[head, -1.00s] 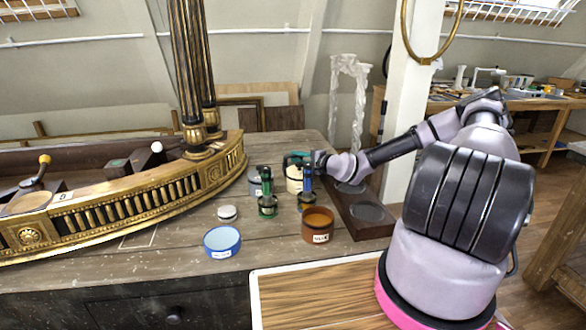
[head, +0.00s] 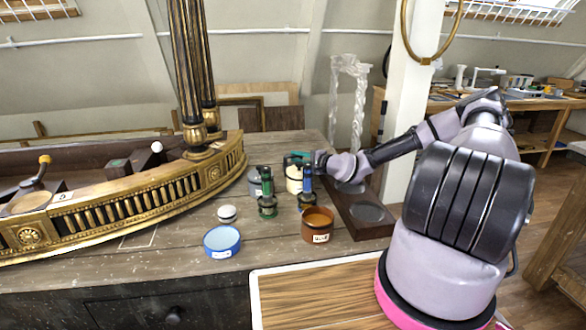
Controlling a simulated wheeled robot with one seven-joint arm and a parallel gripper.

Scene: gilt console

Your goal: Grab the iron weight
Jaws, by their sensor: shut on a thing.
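My gripper (head: 293,160), with teal fingers, reaches in from the right over the back of the grey wooden bench top (head: 185,255). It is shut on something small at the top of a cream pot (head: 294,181). The fingers hide most of what they hold, and I cannot make out its shape or tell whether it touches the pot. No thing in view can be clearly told as the iron weight.
A green upright tool (head: 267,205) and a blue one (head: 307,190) stand close in front of my gripper, with a grey pot (head: 254,182) to the left. A brown jar (head: 318,226), a blue tub (head: 222,242) and a white-lidded tin (head: 227,214) stand nearer. A dark tray (head: 368,212) lies to the right.

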